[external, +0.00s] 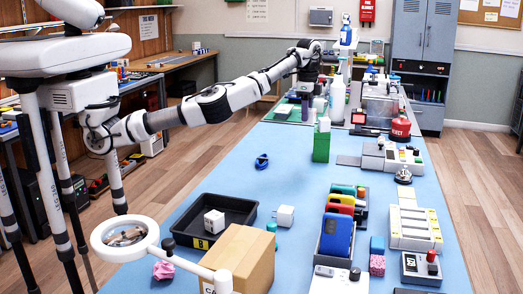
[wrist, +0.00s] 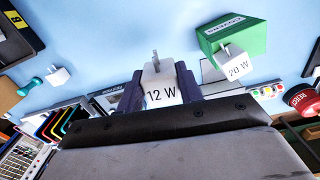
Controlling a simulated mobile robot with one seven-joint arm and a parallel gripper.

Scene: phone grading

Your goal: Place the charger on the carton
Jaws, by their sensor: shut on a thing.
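My gripper (wrist: 160,84) is shut on a white charger (wrist: 161,92) marked 12 W, with its prongs pointing away from the wrist. In the external view my gripper (external: 306,95) is above the far part of the blue table, behind the green box; the held charger is hard to make out there. Only an edge of the carton (wrist: 8,95) shows at the left of the wrist view.
A green box (external: 321,148) with a charger marked 20 W (wrist: 237,66) is close to my gripper. A black tray (external: 243,207) holding a white block is beside the carton. Another white charger (external: 285,215) lies near it. A magnifier lamp (external: 125,237) reaches across the carton's front.

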